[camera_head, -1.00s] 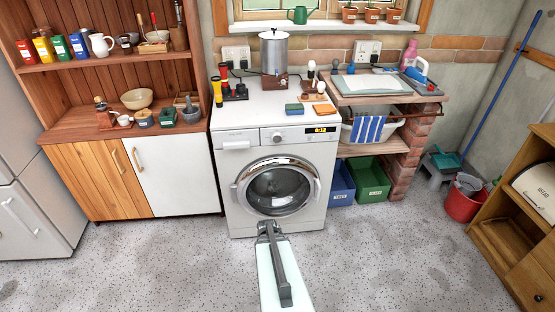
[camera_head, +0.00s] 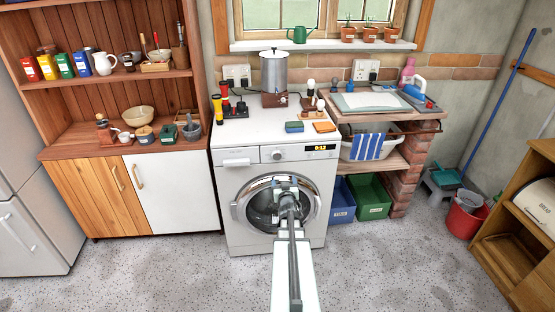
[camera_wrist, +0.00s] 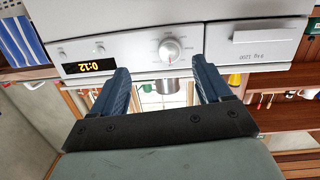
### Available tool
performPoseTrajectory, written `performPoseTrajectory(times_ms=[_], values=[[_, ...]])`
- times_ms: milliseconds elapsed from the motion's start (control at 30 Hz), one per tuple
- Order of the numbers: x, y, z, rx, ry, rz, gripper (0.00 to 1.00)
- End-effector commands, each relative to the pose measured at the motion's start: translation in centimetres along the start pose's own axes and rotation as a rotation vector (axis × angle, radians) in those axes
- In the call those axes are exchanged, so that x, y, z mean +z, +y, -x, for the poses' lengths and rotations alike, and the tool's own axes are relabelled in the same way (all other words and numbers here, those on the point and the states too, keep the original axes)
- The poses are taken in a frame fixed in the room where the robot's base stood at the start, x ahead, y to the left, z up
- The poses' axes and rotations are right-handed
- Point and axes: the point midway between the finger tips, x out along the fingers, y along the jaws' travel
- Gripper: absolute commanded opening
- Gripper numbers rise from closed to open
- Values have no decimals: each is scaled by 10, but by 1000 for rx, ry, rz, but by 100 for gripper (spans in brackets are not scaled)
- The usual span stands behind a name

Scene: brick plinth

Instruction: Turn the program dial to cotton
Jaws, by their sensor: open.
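The white washing machine (camera_head: 232,190) stands against the wall with its round door closed. Its program dial (camera_head: 277,155) is a small round knob on the front panel, left of the lit display (camera_head: 320,148). In the upside-down wrist view the dial (camera_wrist: 170,50) shows larger, with a ring of labels too small to read and a small reddish mark on it. My gripper (camera_head: 285,180) is in front of the door's upper part, below the dial. In the wrist view my gripper (camera_wrist: 160,66) is open and empty, its blue fingers spread either side of the dial's line, apart from it.
A detergent drawer (camera_head: 237,158) is left of the dial. A steel pot (camera_head: 274,72), a sponge (camera_head: 294,127) and other small items are on or behind the machine top. A wooden cupboard (camera_head: 85,195) stands left, brick shelving with bins (camera_head: 373,198) right. The floor in front is clear.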

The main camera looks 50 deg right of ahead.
Motion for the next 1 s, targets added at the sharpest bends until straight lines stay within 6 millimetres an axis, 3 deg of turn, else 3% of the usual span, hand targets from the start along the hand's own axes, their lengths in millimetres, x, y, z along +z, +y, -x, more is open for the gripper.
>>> performPoseTrajectory(times_ms=[200, 467, 667, 1000], values=[[-24, -7, 2, -40, 122, -49, 77], [-25, -8, -10, -41, 122, -70, 77], [-28, -8, -35, -41, 122, -69, 77], [-35, -10, -94, -40, 121, -69, 77]])
